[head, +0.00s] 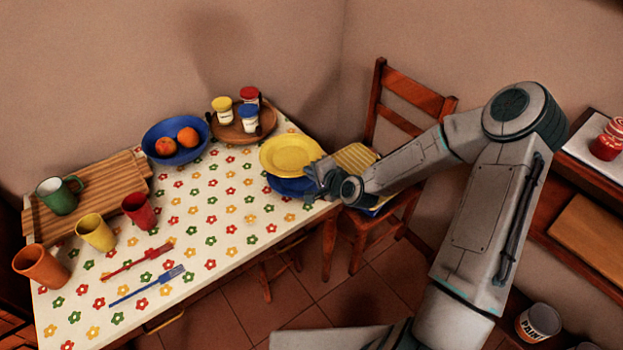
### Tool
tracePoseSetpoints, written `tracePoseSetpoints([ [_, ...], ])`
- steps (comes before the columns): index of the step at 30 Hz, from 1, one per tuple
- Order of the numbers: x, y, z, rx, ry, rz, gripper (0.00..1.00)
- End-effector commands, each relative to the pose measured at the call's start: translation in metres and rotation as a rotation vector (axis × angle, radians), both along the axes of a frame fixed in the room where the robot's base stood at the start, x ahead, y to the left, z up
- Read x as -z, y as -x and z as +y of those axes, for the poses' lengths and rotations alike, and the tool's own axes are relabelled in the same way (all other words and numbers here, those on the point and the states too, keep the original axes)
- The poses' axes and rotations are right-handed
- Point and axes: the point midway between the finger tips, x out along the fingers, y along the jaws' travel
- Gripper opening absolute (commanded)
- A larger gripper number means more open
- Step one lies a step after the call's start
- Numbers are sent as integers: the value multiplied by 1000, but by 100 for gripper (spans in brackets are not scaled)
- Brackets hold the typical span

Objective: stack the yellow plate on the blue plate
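The round yellow plate (288,154) is at the right end of the table, over the back part of the blue plate (287,186). Only the blue plate's front part shows below it; the rest is hidden. My gripper (317,172) is at the right front rim of the yellow plate and looks shut on that rim, though the fingers are small and partly hidden. The yellow plate looks roughly level and set back from the blue plate's centre. Whether the two plates touch cannot be told from this view.
A blue bowl (181,155) with fruit and a round wooden tray (229,131) with several jars stand behind and left of the plates. Cups, a cutting board (90,204) and two utensils occupy the left half. A wooden chair (384,118) stands right of the table.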

Motion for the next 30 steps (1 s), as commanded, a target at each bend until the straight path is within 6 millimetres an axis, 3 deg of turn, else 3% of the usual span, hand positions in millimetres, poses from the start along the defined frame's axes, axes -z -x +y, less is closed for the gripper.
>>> tracePoseSetpoints([
  [6,25,1,1,-1,-1,2,0],
  [22,36,1,0,-1,0,1,0],
  [24,34,1,0,-1,0,1,20],
  [25,34,1,0,-1,0,1,25],
  [30,34,1,0,-1,0,1,25],
])
